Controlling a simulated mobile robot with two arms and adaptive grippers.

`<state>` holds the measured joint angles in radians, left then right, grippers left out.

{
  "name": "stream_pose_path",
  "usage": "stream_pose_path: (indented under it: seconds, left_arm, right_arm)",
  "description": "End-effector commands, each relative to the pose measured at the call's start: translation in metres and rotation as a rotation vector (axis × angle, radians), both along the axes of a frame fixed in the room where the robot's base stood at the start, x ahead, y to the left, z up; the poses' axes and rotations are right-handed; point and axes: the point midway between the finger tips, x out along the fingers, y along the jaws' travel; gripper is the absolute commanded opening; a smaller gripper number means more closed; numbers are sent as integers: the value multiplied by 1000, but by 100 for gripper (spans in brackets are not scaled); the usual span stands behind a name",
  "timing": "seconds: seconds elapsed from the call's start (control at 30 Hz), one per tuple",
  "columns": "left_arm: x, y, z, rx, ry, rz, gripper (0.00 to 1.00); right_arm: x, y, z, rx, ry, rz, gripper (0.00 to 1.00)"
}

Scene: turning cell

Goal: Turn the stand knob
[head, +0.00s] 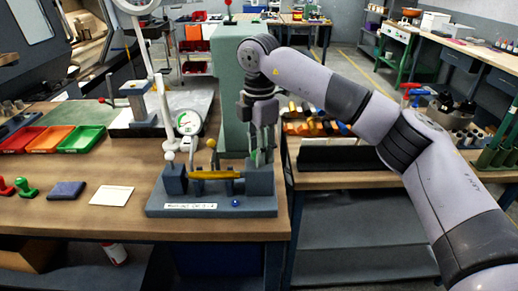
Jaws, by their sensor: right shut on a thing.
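A grey-blue bench stand (160,206) with a white label sits near the right end of the wooden bench. A yellow bar (213,174) lies between its posts, and a dial gauge (188,123) with a white face stands behind it. A pale ball (169,156) tops the left post, an orange ball (211,144) rises in the middle, and a small blue ball (235,202) sits low at the front. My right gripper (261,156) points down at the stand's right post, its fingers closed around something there. The fingers mostly hide what they hold, likely the stand knob. My left gripper is out of view.
Red, orange and green trays (80,139), a dark blue cloth (66,190), a white card (111,195) and stamps (25,188) lie to the left. A green column (228,80) stands close behind the gripper. The bench front around the card is clear.

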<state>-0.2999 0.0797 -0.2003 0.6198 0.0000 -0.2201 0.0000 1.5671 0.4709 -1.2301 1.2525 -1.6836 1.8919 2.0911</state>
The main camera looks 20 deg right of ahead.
Motion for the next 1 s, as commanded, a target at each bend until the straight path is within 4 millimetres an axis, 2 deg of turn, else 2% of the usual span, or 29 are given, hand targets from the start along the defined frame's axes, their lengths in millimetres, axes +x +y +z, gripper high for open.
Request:
stream_pose_path:
  seconds: [0.13, 0.17, 0.43, 0.77, 0.87, 1.0]
  left_arm:
    - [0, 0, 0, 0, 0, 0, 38]
    - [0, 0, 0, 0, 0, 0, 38]
    - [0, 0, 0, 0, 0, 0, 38]
    - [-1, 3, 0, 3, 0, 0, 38]
    - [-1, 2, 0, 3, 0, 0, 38]
    - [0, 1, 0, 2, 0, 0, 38]
  right_arm:
    - [1, -1, 3, 1, -8, -2, 6]
    - [1, -1, 3, 1, -8, -2, 35]
    - [1, 0, 1, 1, -4, 0, 53]
    - [0, 0, 2, 0, -2, 1, 54]
    - [1, 0, 10, 1, -4, 1, 54]
    - [1, 1, 35, 0, -6, 0, 54]
